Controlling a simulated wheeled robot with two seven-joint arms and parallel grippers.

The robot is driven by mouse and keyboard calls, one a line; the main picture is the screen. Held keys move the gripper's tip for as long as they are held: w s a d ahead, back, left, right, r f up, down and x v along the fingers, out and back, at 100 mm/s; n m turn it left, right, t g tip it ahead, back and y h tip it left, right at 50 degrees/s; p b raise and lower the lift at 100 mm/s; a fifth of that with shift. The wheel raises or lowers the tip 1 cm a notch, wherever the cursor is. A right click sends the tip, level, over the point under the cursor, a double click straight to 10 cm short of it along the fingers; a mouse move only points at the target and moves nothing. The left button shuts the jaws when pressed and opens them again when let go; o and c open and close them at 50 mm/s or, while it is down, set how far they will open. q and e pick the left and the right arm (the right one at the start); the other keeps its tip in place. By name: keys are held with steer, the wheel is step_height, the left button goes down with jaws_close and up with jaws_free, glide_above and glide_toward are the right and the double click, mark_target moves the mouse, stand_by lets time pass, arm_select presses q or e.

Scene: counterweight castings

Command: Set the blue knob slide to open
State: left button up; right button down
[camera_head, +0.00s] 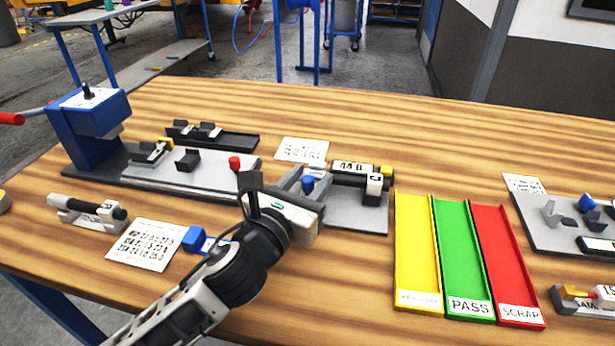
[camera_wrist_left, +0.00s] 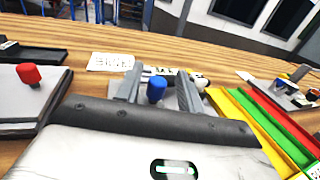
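The blue knob (camera_head: 308,184) stands upright on a grey fixture plate (camera_head: 362,212) near the middle of the bench. In the left wrist view the blue knob (camera_wrist_left: 156,91) shows between the two grey fingers of my left gripper (camera_wrist_left: 158,84). The fingers are apart, with a gap showing on each side of the knob. In the head view my left gripper (camera_head: 304,181) reaches in over the near left side of that plate. Its body hides the knob's base and slide, so the slide's position cannot be read. My right gripper is not in view.
Beside the knob are a 44.0 display (camera_head: 352,167) and a black-and-white part. A red knob (camera_head: 235,162) stands on the left fixture. Yellow (camera_head: 415,250), green (camera_head: 458,250) and red (camera_head: 503,250) trays lie to the right. A blue press (camera_head: 92,115) stands far left.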

arm_select(q)
steer(key=b+v, duration=0.1)
steer(key=v, duration=1.4)
steer(key=shift+a+f+b, duration=0.1)
steer(key=shift+b, duration=0.3)
steer(key=shift+s+a, duration=0.2)
steer(key=shift+s, duration=0.15)
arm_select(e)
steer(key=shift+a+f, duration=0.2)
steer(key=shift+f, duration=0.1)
arm_select(q)
steer(key=shift+s, duration=0.1)
